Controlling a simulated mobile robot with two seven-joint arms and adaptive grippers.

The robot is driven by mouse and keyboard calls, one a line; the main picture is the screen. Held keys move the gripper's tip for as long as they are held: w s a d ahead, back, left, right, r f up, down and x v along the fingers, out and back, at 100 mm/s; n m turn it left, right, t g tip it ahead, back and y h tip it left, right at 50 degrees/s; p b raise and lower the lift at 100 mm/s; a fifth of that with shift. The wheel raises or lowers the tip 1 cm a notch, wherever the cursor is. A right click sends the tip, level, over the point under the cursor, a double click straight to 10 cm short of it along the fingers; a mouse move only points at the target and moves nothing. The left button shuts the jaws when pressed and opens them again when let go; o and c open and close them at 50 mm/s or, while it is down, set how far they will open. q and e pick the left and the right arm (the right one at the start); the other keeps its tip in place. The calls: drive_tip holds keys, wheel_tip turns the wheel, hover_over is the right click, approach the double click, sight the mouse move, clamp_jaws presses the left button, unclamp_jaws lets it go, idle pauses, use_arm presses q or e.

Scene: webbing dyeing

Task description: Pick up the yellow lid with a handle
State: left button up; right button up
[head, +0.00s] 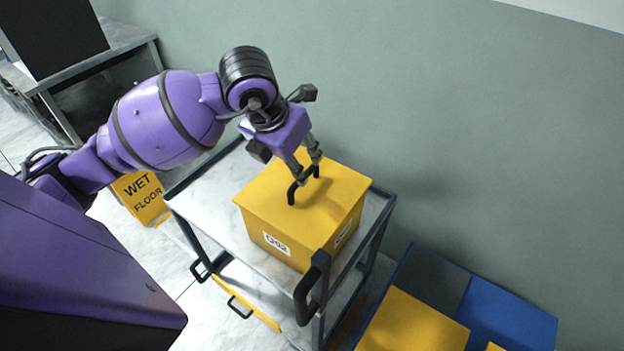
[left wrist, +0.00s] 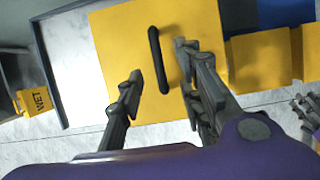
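The yellow lid (head: 325,185) with a black bar handle (head: 292,192) lies on top of a yellow box (head: 290,235) on a cart. The lid fills the middle of the left wrist view (left wrist: 115,45), with its handle (left wrist: 158,62) upright in the picture. My left gripper (head: 305,163) is over the lid at the handle. In the left wrist view its open fingers (left wrist: 160,68) stand on both sides of the handle, apart from it. Grey finger-like parts (left wrist: 304,108) at that view's right edge look like my right gripper, but its opening is unclear.
The cart's white top (head: 215,205) is bare left of the box. A black cart handle (head: 312,288) rises at the front right. Yellow boxes (head: 410,325) and a blue surface (head: 500,315) are at lower right. A wet floor sign (head: 140,195) stands at left; the wall is behind.

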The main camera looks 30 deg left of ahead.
use_arm(q)
drive_tip(key=shift+s+f, duration=0.1)
drive_tip(key=shift+f, duration=1.1)
drive_tip(key=x, duration=0.4)
drive_tip(key=shift+w+a+r, duration=0.15)
drive_tip(key=shift+w, duration=0.2)
drive_tip(key=shift+w+f, duration=0.1)
drive_tip(key=shift+f, duration=0.2)
use_arm(e)
drive_tip(key=shift+s+r, duration=0.15)
drive_tip(key=shift+s, duration=0.4)
use_arm(q)
drive_tip(key=shift+c, duration=0.2)
clamp_jaws()
use_arm(e)
drive_tip(key=shift+s, duration=0.1)
use_arm(q)
drive_tip(key=shift+r, duration=0.1)
